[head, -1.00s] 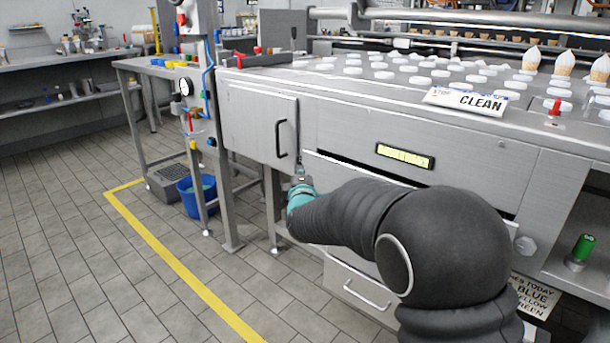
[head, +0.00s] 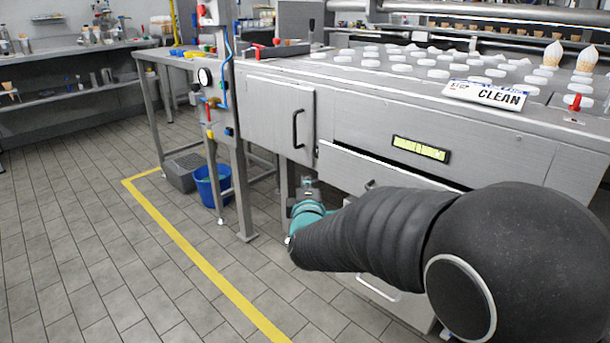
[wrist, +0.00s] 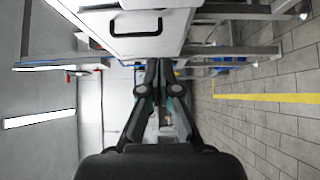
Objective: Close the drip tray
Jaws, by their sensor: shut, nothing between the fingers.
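The drip tray (head: 345,167) appears to be the wide grey drawer front below the yellow display in the head view. A dark gap runs along its top edge, so it looks partly pulled out. My arm hides much of it. My gripper (head: 307,182) is left of the drawer front, below the cabinet door. In the wrist view, my gripper (wrist: 159,64) has its fingertips together with nothing between them. They point towards the grey machine front. I cannot tell whether they touch anything.
A cabinet door (head: 275,118) with a black handle is above left of my gripper. A lower drawer handle (head: 378,288) shows beneath my arm. A steel stand with a blue bucket (head: 212,186) is at the left.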

